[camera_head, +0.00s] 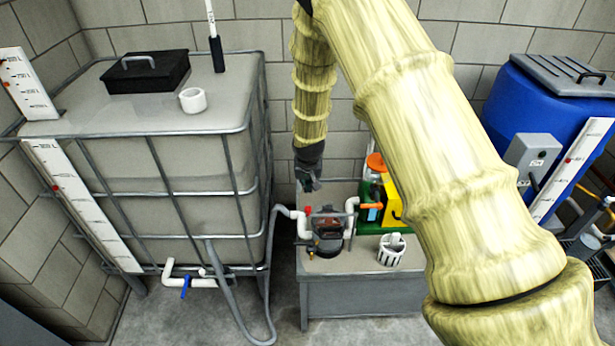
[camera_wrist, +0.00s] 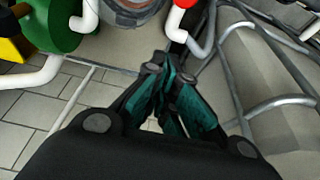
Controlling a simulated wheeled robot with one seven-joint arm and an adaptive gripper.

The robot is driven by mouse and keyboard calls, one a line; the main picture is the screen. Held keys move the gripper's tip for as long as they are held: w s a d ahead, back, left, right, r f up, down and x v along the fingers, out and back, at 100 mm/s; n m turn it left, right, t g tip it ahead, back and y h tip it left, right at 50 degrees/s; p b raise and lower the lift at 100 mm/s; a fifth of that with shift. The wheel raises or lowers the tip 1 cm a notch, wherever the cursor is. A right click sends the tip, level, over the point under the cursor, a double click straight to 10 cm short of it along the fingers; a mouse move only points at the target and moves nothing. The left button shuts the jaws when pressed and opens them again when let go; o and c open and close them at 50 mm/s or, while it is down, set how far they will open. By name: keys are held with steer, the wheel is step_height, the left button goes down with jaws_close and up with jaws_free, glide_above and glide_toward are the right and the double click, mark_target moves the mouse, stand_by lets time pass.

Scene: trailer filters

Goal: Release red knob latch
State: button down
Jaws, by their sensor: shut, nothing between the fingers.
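A small red knob (camera_head: 308,210) sits at the left side of the dark filter housing (camera_head: 327,232) on the grey bench. In the wrist view the red knob (camera_wrist: 185,3) is cut off by the top edge, beside a white elbow pipe. My gripper (camera_head: 310,186) hangs above the bench, a little above the red knob and apart from it. In the wrist view my gripper (camera_wrist: 168,72) has its fingers together with nothing between them. The latch itself is too small to make out.
A caged tank (camera_head: 170,190) stands left of the grey bench (camera_head: 350,295). White pipes, a yellow and green pump unit (camera_head: 392,205) and a white slotted basket (camera_head: 391,250) crowd the bench around the housing. A blue barrel (camera_head: 535,110) stands at the right.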

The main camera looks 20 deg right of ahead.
steer(key=s+f+p, duration=0.2)
steer(key=f+p, duration=0.1)
steer(key=shift+s+a, duration=0.4)
stand_by(0.4)
steer(key=shift+s, duration=0.1)
